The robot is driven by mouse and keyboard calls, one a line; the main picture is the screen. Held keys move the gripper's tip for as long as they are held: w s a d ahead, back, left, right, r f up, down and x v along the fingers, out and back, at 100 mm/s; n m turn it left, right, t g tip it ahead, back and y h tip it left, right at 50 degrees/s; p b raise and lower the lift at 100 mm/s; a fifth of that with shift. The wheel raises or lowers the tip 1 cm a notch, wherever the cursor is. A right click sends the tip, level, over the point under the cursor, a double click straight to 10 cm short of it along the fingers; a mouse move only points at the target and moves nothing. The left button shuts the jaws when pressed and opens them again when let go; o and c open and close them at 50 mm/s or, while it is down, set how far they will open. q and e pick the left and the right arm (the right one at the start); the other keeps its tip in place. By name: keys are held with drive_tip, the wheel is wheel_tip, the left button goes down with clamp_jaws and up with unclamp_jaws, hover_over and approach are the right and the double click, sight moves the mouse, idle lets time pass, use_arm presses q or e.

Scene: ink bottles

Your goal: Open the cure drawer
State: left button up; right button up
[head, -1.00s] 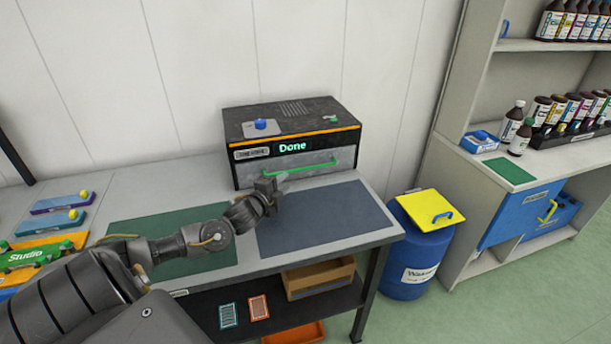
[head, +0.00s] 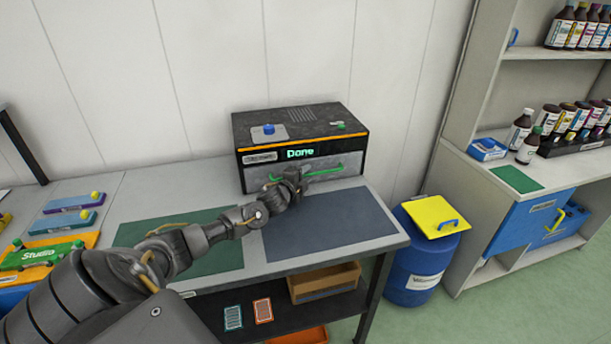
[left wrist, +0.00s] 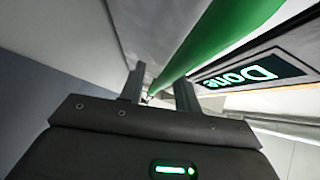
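The cure unit (head: 300,125) is a black box on the bench with an orange stripe and a lit display (head: 300,153) reading "Done". Its grey drawer front (head: 256,180) looks closed, with a long green handle (head: 325,170) across it. My left gripper (head: 303,173) is at the handle, hiding part of it. In the left wrist view, the fingers of my left gripper (left wrist: 158,82) are apart, with the green handle (left wrist: 205,48) running to the gap between them. Contact with the handle cannot be told. My right gripper is not in view.
A dark blue mat (head: 345,220) lies in front of the unit, and a green mat (head: 215,262) lies under my left arm. A blue bin with a yellow lid (head: 437,215) stands right of the bench. Shelves with bottles (head: 525,125) stand at the far right.

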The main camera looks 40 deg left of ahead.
use_arm(q)
clamp_jaws()
idle(0.3)
